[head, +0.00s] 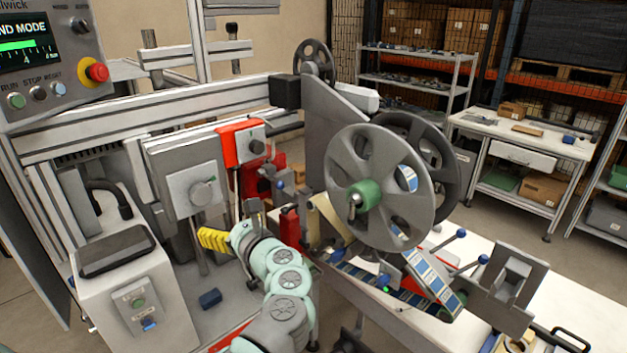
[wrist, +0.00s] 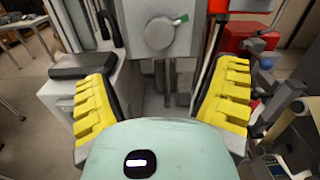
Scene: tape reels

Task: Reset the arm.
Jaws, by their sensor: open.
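My gripper (wrist: 162,105) is open and empty, with its yellow ridged fingers wide apart in the wrist view. In the head view my gripper (head: 212,239) points left, in front of the machine's grey box with a round knob (head: 186,185). That grey box also shows ahead between the fingers in the wrist view (wrist: 185,35). My pale green arm reaches up from the bottom middle of the head view. A large grey tape reel (head: 400,160) with a green hub stands to the right of my arm, apart from it.
A white cabinet (head: 135,290) with a dark top stands left of my gripper. A small blue block (head: 210,299) lies on the machine bed below. Blue-striped tape (head: 430,280) runs under the reel. A control panel with a red stop button (head: 97,72) is at upper left.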

